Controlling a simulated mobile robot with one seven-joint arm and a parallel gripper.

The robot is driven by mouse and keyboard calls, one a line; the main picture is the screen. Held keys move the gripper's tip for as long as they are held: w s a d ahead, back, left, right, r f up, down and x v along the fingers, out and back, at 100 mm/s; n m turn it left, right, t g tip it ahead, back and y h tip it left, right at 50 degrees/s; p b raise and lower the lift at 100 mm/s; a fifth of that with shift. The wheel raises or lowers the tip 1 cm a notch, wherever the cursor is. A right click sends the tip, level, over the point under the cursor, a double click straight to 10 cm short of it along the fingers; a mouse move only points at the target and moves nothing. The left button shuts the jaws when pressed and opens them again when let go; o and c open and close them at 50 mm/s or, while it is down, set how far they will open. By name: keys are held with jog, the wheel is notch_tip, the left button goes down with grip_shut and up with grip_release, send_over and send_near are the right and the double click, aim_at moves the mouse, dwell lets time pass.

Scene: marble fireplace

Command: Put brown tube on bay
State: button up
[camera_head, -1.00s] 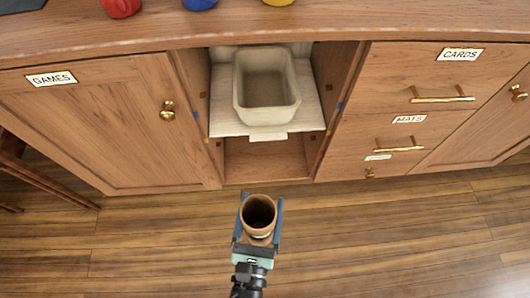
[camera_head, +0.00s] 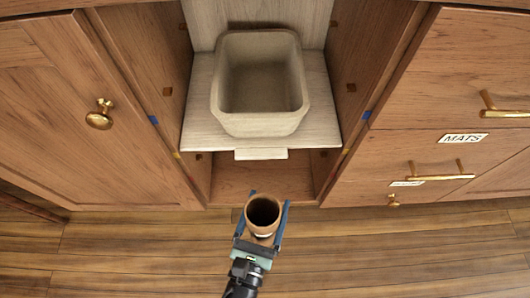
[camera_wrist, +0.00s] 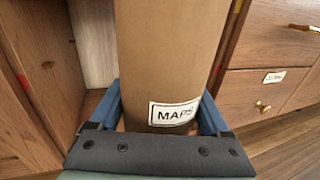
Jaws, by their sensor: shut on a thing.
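The brown tube (camera_head: 263,214) is held upright between the blue fingers of my gripper (camera_head: 264,212), its dark open end facing up toward the head camera. In the wrist view the tube (camera_wrist: 172,60) fills the middle and carries a white label reading MAPS. My gripper (camera_wrist: 165,112) is shut on it, low on the tube. The bay is an open space in the cabinet with a pale shelf board (camera_head: 200,110), just beyond my gripper. The tube is in front of the bay, apart from it in the head view. The tube's lower end is hidden.
A beige bin (camera_head: 260,124) stands on the pale shelf and takes up most of it. Below the shelf is an open wooden compartment (camera_head: 235,180). A door with a brass knob (camera_head: 99,115) is on the left; drawers with brass handles (camera_head: 440,177) are on the right.

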jog(key=w+b, duration=0.6)
jog(key=w, duration=1.1)
notch_tip(320, 180, down, 7)
jog(key=b, duration=0.6)
jog(key=shift+f, duration=0.2)
jog(key=o, duration=1.3)
jog(key=shift+r, duration=0.15)
